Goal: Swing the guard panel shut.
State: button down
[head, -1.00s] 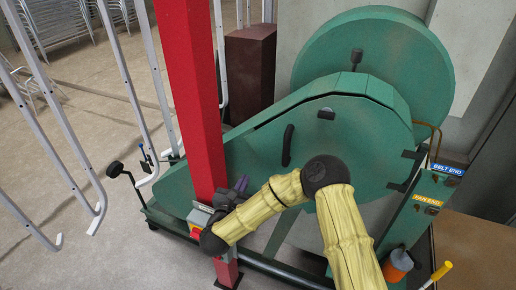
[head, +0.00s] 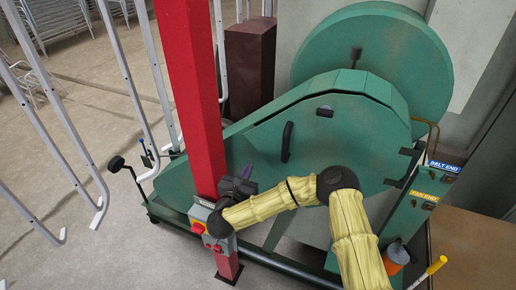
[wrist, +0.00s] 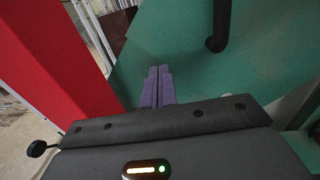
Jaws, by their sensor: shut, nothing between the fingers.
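The green guard panel (head: 330,150) is the broad front face of the machine, with a black upright handle (head: 287,141) on it. In the wrist view the panel (wrist: 180,45) fills the middle, and the handle (wrist: 217,30) is at upper right. My gripper (head: 245,173) is shut and empty, beside the red post and low on the panel's left part. Its purple fingertips (wrist: 158,70) point at the panel, left of and below the handle. I cannot tell whether they touch it.
A red post (head: 190,100) stands close left of my gripper, with a grey switch box and red button (head: 197,228) on it. Pale metal hooks (head: 80,150) hang at left. A green wheel guard (head: 375,65) is behind. An orange-and-grey canister (head: 397,256) stands at lower right.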

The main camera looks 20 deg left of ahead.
aim_at(261, 145)
jog(key=w+p, duration=0.4)
jog(key=w, duration=0.5)
jog(key=shift+w+r+p, duration=0.2)
jog(key=shift+p, duration=0.2)
jog(key=shift+w+f, duration=0.1)
jog(key=shift+w, duration=0.35)
jog(key=shift+f, duration=0.1)
